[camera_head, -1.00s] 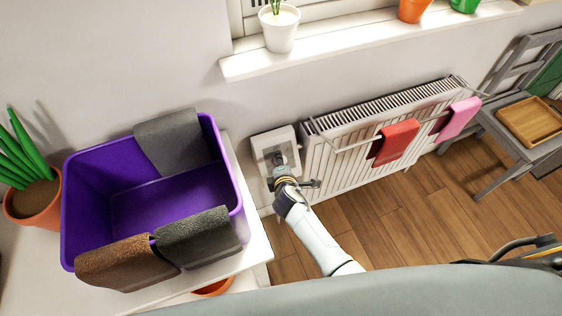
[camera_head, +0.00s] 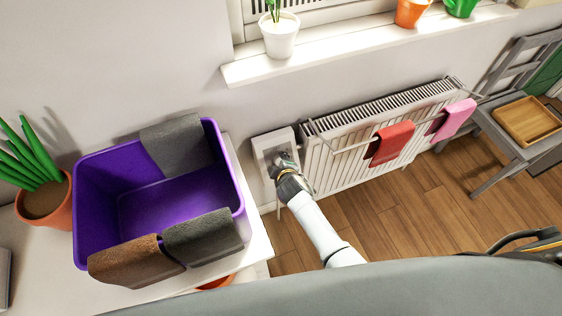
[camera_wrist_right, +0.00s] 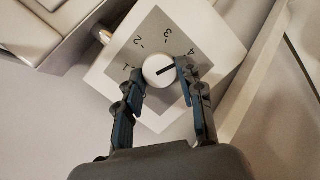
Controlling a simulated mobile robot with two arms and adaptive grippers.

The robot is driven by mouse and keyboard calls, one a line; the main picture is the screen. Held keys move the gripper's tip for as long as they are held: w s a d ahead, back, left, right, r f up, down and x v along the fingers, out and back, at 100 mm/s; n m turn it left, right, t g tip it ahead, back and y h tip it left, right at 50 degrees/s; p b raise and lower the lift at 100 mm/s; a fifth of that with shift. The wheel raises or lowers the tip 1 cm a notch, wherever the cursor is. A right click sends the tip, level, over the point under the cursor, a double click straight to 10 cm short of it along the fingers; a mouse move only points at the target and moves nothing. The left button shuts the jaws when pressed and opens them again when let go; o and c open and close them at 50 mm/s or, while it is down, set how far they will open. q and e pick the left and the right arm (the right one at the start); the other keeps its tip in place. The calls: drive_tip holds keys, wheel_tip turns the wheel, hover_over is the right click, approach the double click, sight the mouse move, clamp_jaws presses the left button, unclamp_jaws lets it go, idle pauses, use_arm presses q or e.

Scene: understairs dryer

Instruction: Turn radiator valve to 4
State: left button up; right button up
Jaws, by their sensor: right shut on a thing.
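The radiator valve is a round white knob (camera_wrist_right: 159,70) with a black pointer line, on a grey-and-white square plate (camera_wrist_right: 208,28) marked 1 to 4. The pointer aims right and slightly up, close to the direction of the 4. My right gripper (camera_wrist_right: 159,74) is shut on the knob, one finger on each side. In the head view my right gripper (camera_head: 283,168) reaches up to the plate (camera_head: 266,146) on the wall and hides most of the knob. My left gripper is not in view.
The white radiator (camera_head: 340,170) with a red cloth (camera_head: 391,142) and a pink cloth (camera_head: 455,118) stands just right of the valve. A purple bin (camera_head: 160,207) with draped cloths is on the white counter left of it. The windowsill (camera_head: 340,50) is above.

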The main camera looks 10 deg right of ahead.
idle(0.3)
drive_tip(key=o, duration=1.2)
drive_tip(key=v, duration=1.2)
drive_tip(key=shift+f, duration=0.1)
